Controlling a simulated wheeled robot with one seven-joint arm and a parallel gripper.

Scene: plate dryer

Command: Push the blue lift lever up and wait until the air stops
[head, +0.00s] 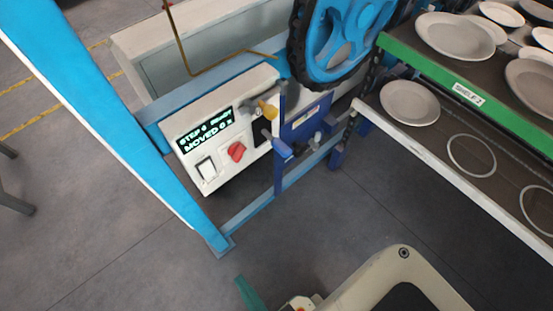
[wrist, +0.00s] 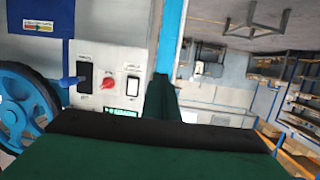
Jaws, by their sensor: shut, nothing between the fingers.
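The blue lift lever (wrist: 72,81) sticks out of a black slot (wrist: 85,73) in the pale control box. In the head view, its blue end (head: 283,149) seems to show beside the slot, partly mixed with a blue post. I cannot tell how high in the slot it stands. The control box (head: 207,180) has a lit display (head: 205,130) reading roughly "STEP 6" and "MOVED 6 s". My gripper's green fingers (wrist: 163,98) are shut and empty, apart from the lever. A green finger part (head: 250,293) shows at the bottom of the head view.
A red knob (head: 236,151) and a rocker switch (head: 206,169) sit on the box. Shelves with several plates (head: 410,102) and a green edge (head: 475,95) fill the right. A blue beam (head: 100,110) slants down at left. Grey floor is clear in front.

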